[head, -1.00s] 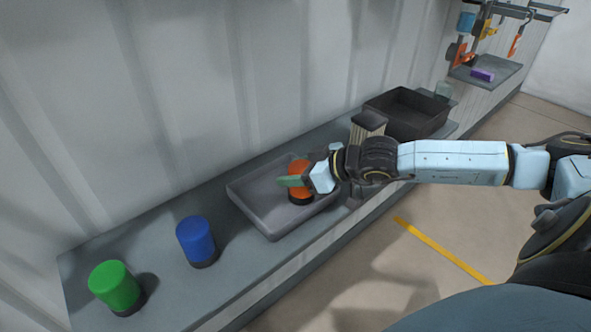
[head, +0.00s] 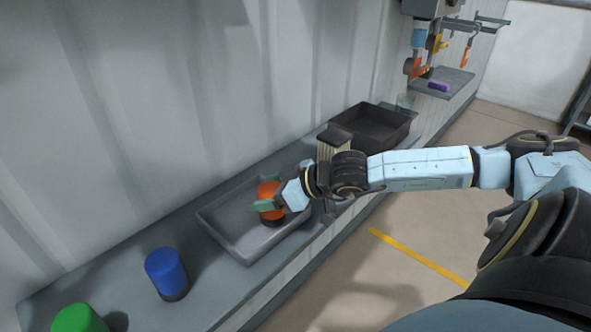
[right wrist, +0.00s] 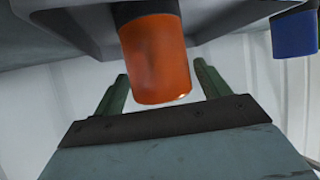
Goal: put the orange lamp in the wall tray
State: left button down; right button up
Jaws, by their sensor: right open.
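The orange lamp (head: 268,192) stands upright on its dark base in the grey wall tray (head: 218,229), toward the tray's right end. My right gripper (head: 264,207) is at the lamp, with a green finger in front of it in the head view. In the right wrist view the lamp (right wrist: 156,58) sits between the two spread green fingers of the right gripper (right wrist: 158,88), with gaps on both sides. The right gripper is open. My left gripper is not in view.
A blue lamp (head: 165,271) and a green lamp (head: 80,319) stand on the shelf left of the tray. A black bin (head: 372,128) is farther right. Hooks with hanging items and a small shelf with a purple block (head: 438,86) are at the far right.

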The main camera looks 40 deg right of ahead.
jog(key=shift+v, duration=1)
jog(key=p+v, duration=0.9)
jog(key=p, duration=0.2)
jog(key=shift+s, duration=0.2)
